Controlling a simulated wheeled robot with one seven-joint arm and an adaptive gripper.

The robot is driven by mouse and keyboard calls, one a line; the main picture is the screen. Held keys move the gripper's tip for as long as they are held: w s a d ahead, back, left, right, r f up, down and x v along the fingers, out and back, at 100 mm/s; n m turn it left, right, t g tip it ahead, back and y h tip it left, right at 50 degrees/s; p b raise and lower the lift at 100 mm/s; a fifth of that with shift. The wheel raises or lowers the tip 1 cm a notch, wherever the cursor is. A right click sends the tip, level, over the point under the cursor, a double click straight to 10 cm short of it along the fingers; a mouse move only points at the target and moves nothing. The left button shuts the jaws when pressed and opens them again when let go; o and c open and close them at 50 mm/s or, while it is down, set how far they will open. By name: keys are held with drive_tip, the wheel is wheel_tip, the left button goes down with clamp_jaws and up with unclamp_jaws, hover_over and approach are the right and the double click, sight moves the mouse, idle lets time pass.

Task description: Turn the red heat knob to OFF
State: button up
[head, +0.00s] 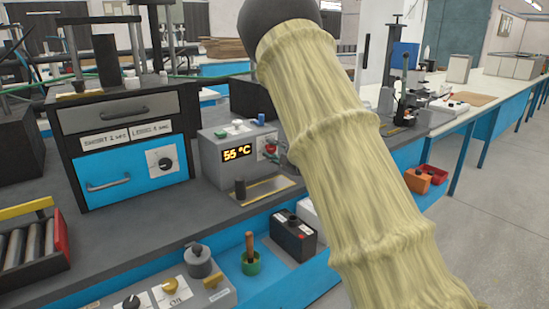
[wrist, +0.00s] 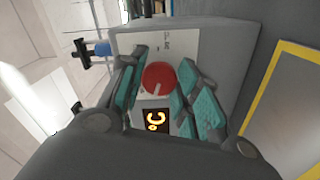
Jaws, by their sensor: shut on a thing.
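The red heat knob (wrist: 157,76) is round and sits on a white panel of a grey heater box (head: 225,166). A pale pointer mark shows on the knob's lower edge in the wrist view. My gripper (wrist: 163,72) has its teal-padded fingers shut on the knob, one on each side. In the head view the red knob (head: 270,147) shows only in part beside my arm. The box's yellow display (head: 237,155) reads 55 °C. Small lettering sits on the panel above the knob in the wrist view, too small to read.
A black and blue cabinet (head: 125,150) with its own black knob stands left of the box. Several objects lie on the lower blue shelf. My arm hides much of the bench's middle.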

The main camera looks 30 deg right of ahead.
drive_tip(key=shift+n+b, duration=1.35)
drive_tip(key=shift+n, duration=0.65)
drive_tip(key=o, duration=1)
drive_tip(key=shift+s, duration=0.15)
drive_tip(key=s, duration=0.7)
drive_tip(key=s+d, duration=0.1)
drive_tip(key=s, duration=0.3)
drive_tip(key=shift+s, duration=0.35)
